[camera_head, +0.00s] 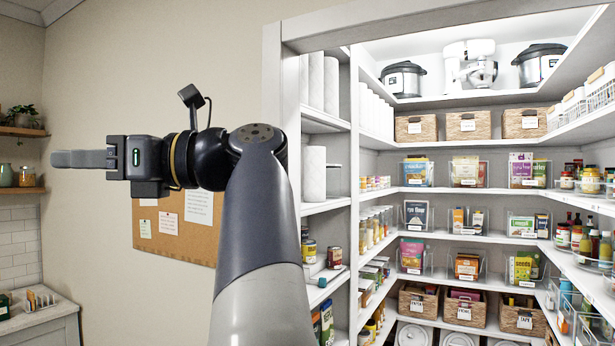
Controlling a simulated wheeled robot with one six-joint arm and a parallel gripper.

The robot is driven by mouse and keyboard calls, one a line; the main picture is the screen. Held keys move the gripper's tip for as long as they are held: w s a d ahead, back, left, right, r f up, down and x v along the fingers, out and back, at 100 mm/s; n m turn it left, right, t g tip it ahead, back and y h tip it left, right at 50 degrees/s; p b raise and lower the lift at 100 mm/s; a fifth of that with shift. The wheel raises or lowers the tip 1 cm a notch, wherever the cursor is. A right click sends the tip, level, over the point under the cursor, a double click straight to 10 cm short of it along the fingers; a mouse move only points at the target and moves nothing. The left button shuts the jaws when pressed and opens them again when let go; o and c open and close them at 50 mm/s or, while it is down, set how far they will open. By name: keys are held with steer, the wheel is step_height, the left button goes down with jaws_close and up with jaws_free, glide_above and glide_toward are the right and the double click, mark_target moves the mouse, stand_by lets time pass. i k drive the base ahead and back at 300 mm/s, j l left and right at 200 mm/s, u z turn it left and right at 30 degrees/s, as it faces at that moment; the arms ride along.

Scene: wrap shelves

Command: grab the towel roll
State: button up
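Tall white towel rolls stand upright on the narrow left shelf unit. Another white roll (314,173) stands on the shelf below. My gripper (82,158) is at the left of the view, pointing left, away from the shelves and well apart from the rolls. Its fingers show edge-on as one grey bar, so their gap is hidden. Nothing is seen held in it.
A white shelf frame (272,90) borders the pantry. My arm crosses in front of a cork board (172,232) on the wall. Cans (309,250) stand below the rolls. Baskets (468,126), bins and jars fill the deeper shelves. A counter (40,318) is at lower left.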

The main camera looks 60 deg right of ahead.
mark_target(314, 156)
steer(key=l+z, duration=0.35)
steer(key=i+l+z, duration=0.1)
steer(key=z, duration=0.25)
steer(key=i+l+z, duration=0.15)
steer(key=z, duration=0.15)
steer(key=i+l, duration=0.55)
steer(key=l, duration=0.15)
steer(key=i+l, duration=0.5)
steer(key=l, duration=0.2)
steer(key=i+l, duration=0.55)
steer(key=l, duration=0.15)
